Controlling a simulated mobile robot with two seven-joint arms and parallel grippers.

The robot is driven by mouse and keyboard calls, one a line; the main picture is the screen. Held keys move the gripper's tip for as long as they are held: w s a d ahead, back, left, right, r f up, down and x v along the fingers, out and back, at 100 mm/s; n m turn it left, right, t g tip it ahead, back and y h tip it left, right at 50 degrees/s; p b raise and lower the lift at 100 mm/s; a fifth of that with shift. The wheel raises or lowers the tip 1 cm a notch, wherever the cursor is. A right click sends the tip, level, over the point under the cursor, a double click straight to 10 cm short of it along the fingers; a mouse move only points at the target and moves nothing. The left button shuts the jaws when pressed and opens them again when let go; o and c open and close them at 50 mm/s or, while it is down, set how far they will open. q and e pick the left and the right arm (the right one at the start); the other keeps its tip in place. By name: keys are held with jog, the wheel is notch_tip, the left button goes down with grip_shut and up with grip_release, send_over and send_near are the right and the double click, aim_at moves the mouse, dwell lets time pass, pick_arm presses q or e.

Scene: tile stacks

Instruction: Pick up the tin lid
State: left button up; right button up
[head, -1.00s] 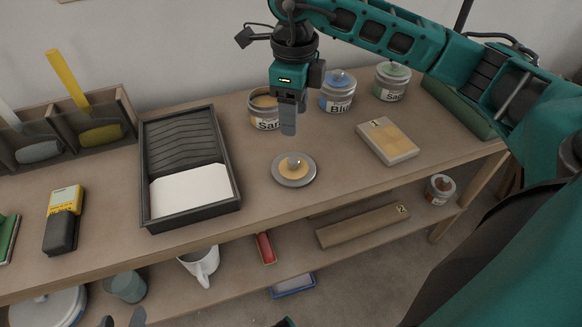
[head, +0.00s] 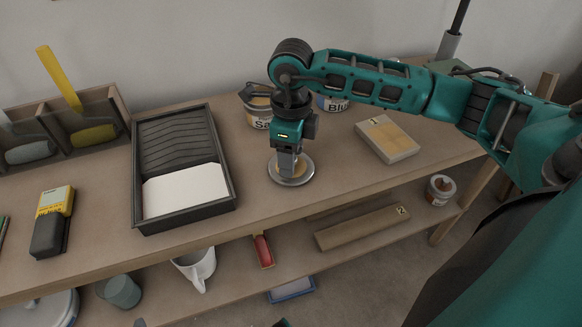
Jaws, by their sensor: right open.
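The tin lid (head: 302,179) is a round grey metal disc with a yellowish centre, lying flat on the worktop right of the paint tray. My right gripper (head: 289,172) points straight down over the lid, with its fingers at the lid's middle. The fingers are open and hide the raised knob at the centre. I cannot tell whether they touch the lid.
Behind my right gripper stand a yellow-labelled tin (head: 257,115) and a blue tin (head: 331,103), both partly hidden. The worktop's front edge is close.

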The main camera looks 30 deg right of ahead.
grip_shut()
dwell(0.4)
